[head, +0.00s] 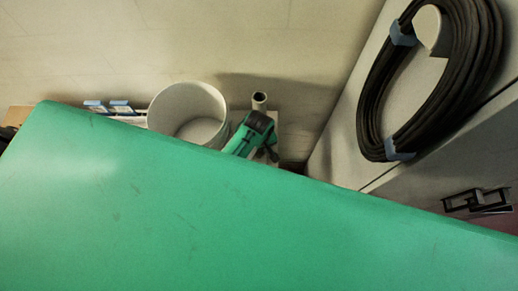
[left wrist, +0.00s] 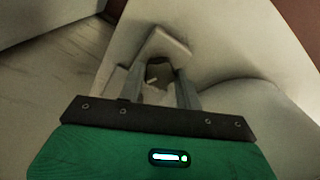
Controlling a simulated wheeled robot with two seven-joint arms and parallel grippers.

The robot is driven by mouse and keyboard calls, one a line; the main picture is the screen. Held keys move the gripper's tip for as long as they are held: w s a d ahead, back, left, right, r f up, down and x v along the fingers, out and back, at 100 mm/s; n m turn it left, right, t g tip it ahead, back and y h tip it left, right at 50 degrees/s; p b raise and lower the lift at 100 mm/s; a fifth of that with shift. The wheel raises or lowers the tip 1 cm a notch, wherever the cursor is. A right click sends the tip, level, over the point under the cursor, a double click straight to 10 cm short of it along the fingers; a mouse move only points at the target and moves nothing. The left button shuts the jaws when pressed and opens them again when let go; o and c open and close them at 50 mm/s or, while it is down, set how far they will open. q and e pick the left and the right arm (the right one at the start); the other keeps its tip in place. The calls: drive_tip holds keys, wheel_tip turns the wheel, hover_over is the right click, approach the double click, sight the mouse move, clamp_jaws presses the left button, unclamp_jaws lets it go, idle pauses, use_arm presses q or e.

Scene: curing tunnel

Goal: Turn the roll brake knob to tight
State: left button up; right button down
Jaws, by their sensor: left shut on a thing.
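My left gripper (head: 269,152) reaches down beside a pale upright post at the back, its green and black wrist showing just past the large green shape in front. In the left wrist view my left gripper (left wrist: 159,88) has its two grey fingers shut on a small dark part, which I take to be the roll brake knob (left wrist: 158,73). The fingers hide much of the knob, and its mark or setting cannot be read. In the head view the knob is hidden. My right gripper is not in view.
A pale round bin (head: 189,112) stands left of the gripper. Small blue and white boxes (head: 108,106) lie left of it. The pale post (head: 259,101) is close behind the gripper. A black cable coil (head: 458,90) hangs on a pale cabinet at right. A large green shape covers the foreground.

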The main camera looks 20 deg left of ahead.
use_arm(q)
drive_tip(key=m, duration=0.2)
drive_tip(key=shift+m, duration=0.4)
drive_tip(key=m, duration=0.3)
drive_tip(key=shift+m, duration=0.3)
drive_tip(key=m, duration=0.5)
drive_tip(key=shift+m, duration=0.3)
drive_tip(key=o, duration=1)
drive_tip(key=shift+r, duration=0.1)
drive_tip(key=shift+r+b, duration=1.7)
drive_tip(key=shift+r, duration=5.1)
